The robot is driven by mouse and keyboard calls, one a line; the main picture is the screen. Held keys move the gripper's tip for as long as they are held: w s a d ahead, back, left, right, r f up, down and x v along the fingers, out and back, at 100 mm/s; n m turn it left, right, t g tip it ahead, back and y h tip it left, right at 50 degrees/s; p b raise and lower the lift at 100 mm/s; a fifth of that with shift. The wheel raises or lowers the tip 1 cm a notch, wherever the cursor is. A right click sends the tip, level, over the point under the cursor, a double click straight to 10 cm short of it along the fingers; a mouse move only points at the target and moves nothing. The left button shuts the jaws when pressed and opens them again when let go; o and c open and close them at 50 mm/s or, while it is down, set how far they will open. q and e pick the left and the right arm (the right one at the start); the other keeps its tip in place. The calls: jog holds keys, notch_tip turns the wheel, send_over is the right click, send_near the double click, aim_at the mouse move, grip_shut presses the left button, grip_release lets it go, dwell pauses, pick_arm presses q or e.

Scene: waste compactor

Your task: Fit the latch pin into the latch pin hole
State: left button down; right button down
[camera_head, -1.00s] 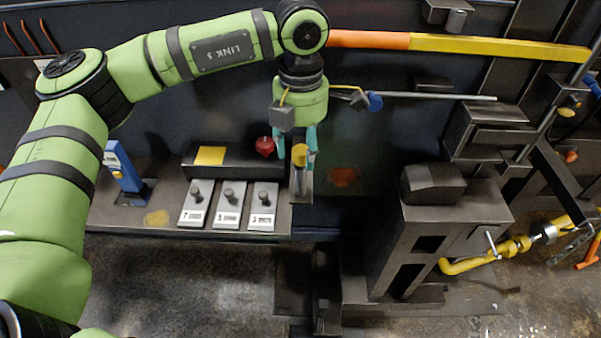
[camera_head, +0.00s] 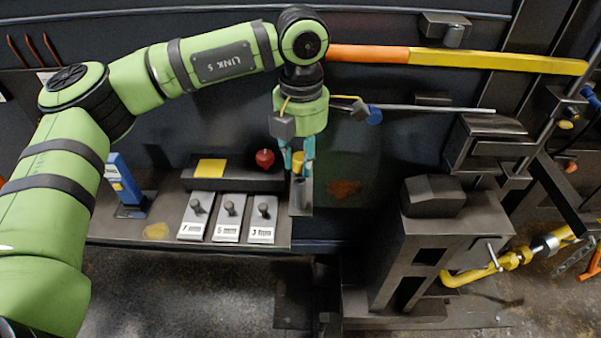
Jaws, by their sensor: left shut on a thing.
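My left gripper (camera_head: 297,166) points down over the right end of the control shelf, its teal fingers shut on a small yellow-topped piece, which I take to be the latch pin (camera_head: 298,159). The pin looks upright, with its lower part hard to make out. A narrow grey upright holder (camera_head: 300,197) stands directly under the gripper, beside the lever panels. I cannot tell whether the pin's tip is inside it or just above. No latch pin hole can be picked out clearly. My right gripper is not in view.
Several lever panels (camera_head: 229,217) and a red knob (camera_head: 265,158) are close on the left. A blue device (camera_head: 124,182) stands farther left. A grey machine block (camera_head: 437,235) stands to the right. A long orange and yellow bar (camera_head: 460,60) runs behind.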

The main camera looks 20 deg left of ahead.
pick_arm(q)
jog(key=shift+r+p, duration=2.45)
jog(key=shift+r, duration=2.1)
